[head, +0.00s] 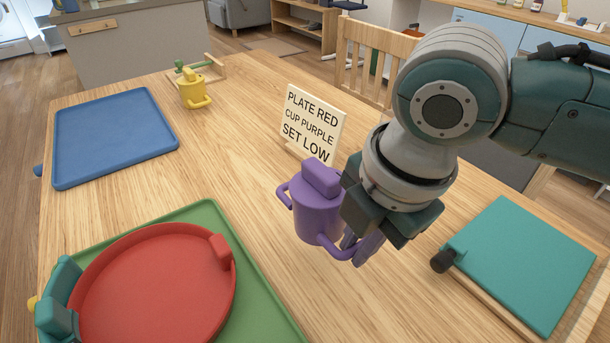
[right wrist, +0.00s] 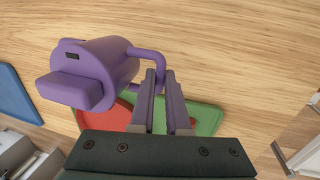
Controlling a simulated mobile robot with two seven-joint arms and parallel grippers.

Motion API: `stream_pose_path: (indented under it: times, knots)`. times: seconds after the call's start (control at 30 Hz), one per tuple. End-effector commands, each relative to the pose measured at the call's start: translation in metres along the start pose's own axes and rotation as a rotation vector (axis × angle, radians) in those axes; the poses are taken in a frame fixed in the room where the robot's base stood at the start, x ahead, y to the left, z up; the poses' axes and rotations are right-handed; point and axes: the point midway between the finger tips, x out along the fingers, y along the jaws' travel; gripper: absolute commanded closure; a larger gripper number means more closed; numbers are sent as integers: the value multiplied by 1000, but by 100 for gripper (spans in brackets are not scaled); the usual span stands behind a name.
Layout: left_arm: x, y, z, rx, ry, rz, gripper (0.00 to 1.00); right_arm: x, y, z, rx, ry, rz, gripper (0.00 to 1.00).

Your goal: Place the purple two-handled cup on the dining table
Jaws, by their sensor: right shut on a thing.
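The purple two-handled cup (head: 315,217) is near the middle of the head view, over the wooden dining table (head: 235,170). It looks roughly upright, with a block-shaped knob on top. My right gripper (head: 364,247) is shut on the handle at its right side. In the right wrist view the cup (right wrist: 105,68) is at upper left, its handle running to the fingers (right wrist: 162,100). I cannot tell whether the cup's base touches the table.
A sign (head: 312,122) reading "PLATE RED CUP PURPLE SET LOW" stands behind the cup. A red plate (head: 155,290) lies on a green tray (head: 268,305), with teal blocky parts (head: 60,290) at its left. A blue tray (head: 115,135), yellow cup (head: 192,92) and teal board (head: 520,262) flank bare wood.

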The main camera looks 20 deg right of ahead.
Motion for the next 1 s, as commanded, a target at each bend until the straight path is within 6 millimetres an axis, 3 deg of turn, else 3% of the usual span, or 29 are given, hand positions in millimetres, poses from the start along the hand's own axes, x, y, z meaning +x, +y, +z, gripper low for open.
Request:
stream_pose_path:
  times: [0.03, 0.23, 0.43, 0.77, 0.8, 1.0]
  knots:
    - [5, 0, 2, 0, 0, 0, 0, 11, -3, -1, 0, 1, -1, 100]
    - [10, 0, 3, 0, 0, 0, 0, 28, -6, 0, 1, 0, 0, 100]
    - [21, 1, 7, -2, -1, 2, 0, 60, -13, 0, 0, -1, -1, 100]
    - [21, 4, 7, -10, -1, 8, 0, 64, -14, 0, -1, 0, 1, 100]
    - [21, 4, 7, -10, -1, 8, 0, 64, -14, 0, -1, -1, 0, 84]
    - [21, 4, 8, -9, -2, 8, 0, 64, -14, 0, -1, -1, 0, 62]
